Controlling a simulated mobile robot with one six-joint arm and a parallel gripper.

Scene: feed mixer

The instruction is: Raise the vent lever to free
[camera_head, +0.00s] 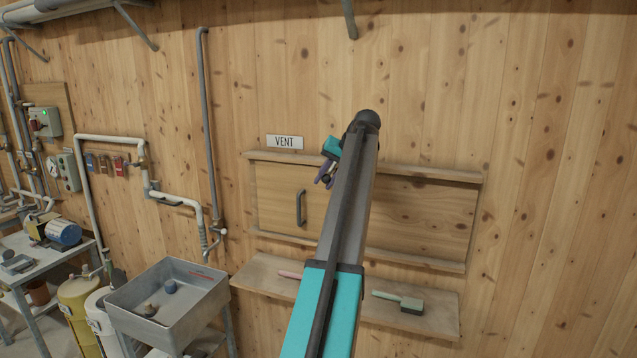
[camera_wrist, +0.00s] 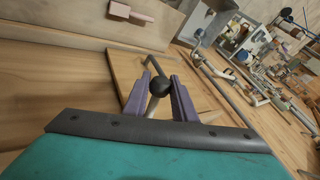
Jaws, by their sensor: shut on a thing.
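The vent lever shows in the wrist view as a pale stem with a round black knob (camera_wrist: 159,86). My gripper (camera_wrist: 160,84) has its two purple fingers on either side of it and is shut on it. In the head view, my gripper (camera_head: 326,174) shows only in part at the left of my arm, in front of the wall panel's upper edge. The lever cannot be made out there; my arm covers that area. A white VENT sign (camera_head: 285,142) is on the wall above and left of my gripper.
A sliding wooden panel (camera_head: 273,199) with a grey handle (camera_head: 300,207) sits between rails below the sign. A shelf (camera_head: 338,305) below holds a green-grey brush (camera_head: 411,304) and a pink-handled item (camera_head: 290,275). A grey sink (camera_head: 180,291) stands at lower left.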

